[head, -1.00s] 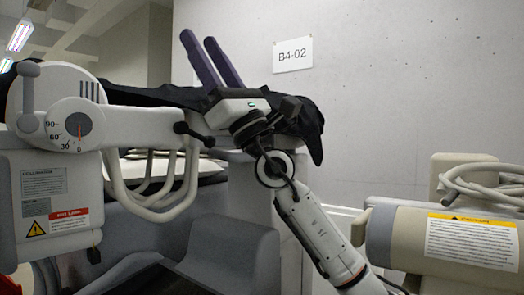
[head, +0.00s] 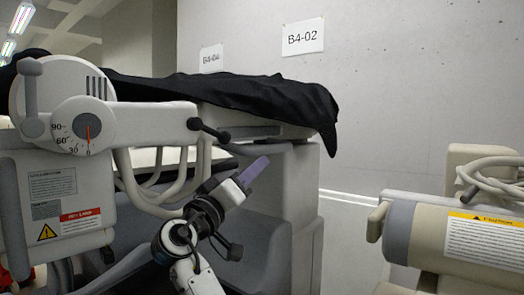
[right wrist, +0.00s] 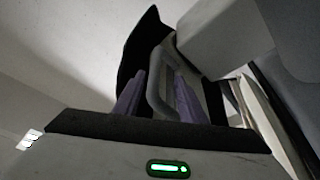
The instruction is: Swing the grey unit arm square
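The grey unit arm (head: 155,115) reaches level to the right from a round hub with a dial (head: 85,125), ending in a black knob (head: 208,130). The dial's orange pointer stands nearly upright. My right gripper (head: 257,167) is below and right of the knob, apart from the arm, its purple fingers overlapping in the head view. In the right wrist view my right gripper (right wrist: 160,82) has its two fingers apart, with a grey loop-shaped handle (right wrist: 155,85) showing between them; I cannot tell whether they touch it. My left gripper is not in view.
A black cover (head: 250,97) drapes over the cart behind the arm. Grey hoses (head: 150,190) hang below it. A beige cylinder unit (head: 440,235) with coiled hoses (head: 490,175) stands at the right. A gap lies between the cart and this unit, before a concrete wall.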

